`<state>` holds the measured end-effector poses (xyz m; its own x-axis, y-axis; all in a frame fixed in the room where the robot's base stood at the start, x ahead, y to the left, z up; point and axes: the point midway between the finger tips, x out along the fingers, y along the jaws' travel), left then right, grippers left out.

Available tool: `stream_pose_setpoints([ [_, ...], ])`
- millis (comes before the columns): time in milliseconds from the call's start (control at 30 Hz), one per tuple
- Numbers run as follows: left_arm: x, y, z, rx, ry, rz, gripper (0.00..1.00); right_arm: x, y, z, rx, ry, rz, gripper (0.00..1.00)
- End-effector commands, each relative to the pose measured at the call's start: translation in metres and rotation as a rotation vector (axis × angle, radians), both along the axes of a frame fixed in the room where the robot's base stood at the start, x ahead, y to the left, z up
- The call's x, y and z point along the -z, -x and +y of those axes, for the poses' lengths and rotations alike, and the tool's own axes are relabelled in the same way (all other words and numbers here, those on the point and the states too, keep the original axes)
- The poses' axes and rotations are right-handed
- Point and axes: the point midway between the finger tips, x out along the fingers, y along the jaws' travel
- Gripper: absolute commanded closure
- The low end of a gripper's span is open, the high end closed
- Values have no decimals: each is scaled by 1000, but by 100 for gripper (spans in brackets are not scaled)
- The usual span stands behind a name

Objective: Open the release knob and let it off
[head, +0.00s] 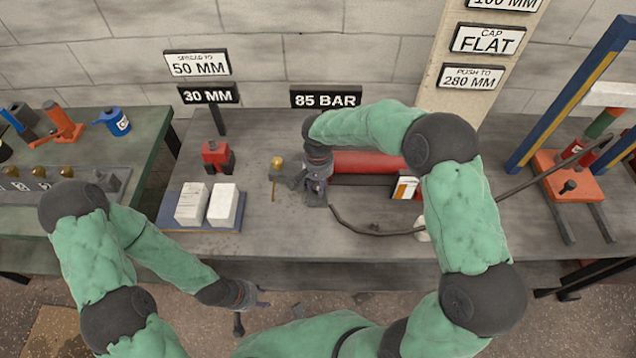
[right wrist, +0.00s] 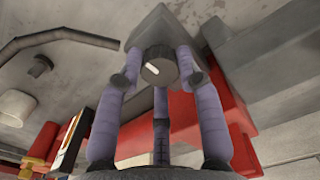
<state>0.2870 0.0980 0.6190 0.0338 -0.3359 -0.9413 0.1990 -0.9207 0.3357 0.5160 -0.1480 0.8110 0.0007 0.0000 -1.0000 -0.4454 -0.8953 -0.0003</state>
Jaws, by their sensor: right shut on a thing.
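The release knob (right wrist: 158,68) is dark and round with a white mark on its face, set against a grey block (right wrist: 165,30) in the right wrist view. My right gripper (right wrist: 160,78) has its purple fingers closed around it. In the head view my right gripper (head: 316,190) comes down beside the grey pump head (head: 287,174), left of the red cylinder (head: 372,161); the knob is hidden there. My left gripper (head: 256,301) hangs empty in front of the bench, with its fingers spread.
A blue tray (head: 165,217) with two white blocks and a red jack (head: 217,157) stand left. An orange-based press frame (head: 570,185) stands right. An 85 BAR sign (head: 325,97) is behind.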

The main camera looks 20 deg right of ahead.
Motion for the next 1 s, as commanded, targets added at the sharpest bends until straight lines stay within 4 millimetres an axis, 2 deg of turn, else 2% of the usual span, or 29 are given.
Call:
stream_pose_setpoints([
  [267,-16,0,0,0,0,0,60,-1,1,1,-174,-1,4,96],
  [1000,-60,0,0,0,0,0,60,-1,2,0,-875,-2,4,96],
])
